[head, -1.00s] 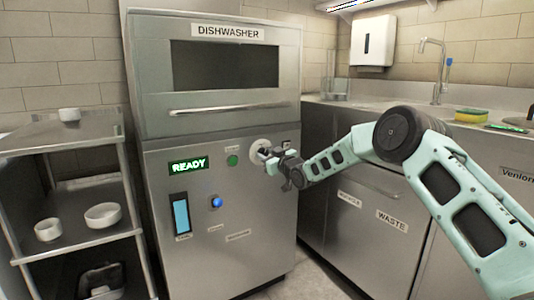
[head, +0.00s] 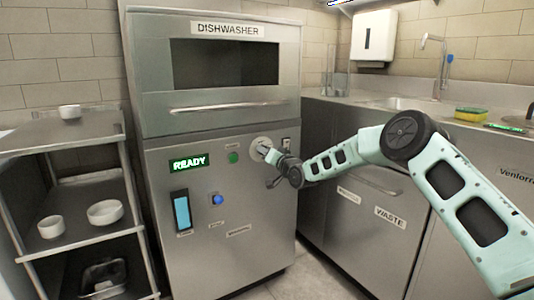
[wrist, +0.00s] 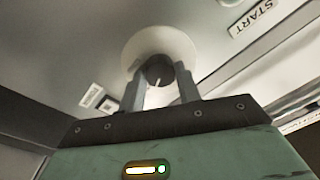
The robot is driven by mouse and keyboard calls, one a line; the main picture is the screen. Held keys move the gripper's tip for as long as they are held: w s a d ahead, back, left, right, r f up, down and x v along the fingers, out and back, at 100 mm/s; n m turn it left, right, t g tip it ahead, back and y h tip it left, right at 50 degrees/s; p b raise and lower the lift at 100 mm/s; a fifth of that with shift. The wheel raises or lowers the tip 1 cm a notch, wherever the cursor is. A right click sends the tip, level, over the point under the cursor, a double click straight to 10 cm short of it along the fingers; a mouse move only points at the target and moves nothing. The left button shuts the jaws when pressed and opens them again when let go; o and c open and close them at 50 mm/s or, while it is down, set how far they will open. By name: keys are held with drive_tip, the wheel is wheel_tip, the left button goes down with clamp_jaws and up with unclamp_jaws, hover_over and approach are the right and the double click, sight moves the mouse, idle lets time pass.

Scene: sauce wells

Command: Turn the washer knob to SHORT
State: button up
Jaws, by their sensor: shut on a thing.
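The washer knob (wrist: 157,69) is dark with a short white line on it. It sits on a pale round dial (wrist: 160,44), which also shows on the dishwasher front in the head view (head: 260,142). My gripper (wrist: 161,78) has one finger on each side of the knob and is shut on it. In the head view my gripper (head: 267,150) covers the knob. In the wrist view the white line points down toward the gripper body. I cannot read a SHORT label in either view; small labels (wrist: 90,97) beside the dial are too blurred.
A START label (wrist: 252,18) shows near the dial. A shelf rack (head: 75,233) with white bowls stands left; a counter stands right.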

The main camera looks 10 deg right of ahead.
drive_tip(key=shift+m, duration=0.4)
drive_tip(key=o, duration=1)
drive_tip(key=shift+c, duration=0.2)
drive_tip(key=p+v, duration=0.3)
drive_tip(key=v, duration=1.4)
drive_tip(key=shift+s+d, duration=0.15)
drive_tip(key=shift+f, duration=0.1)
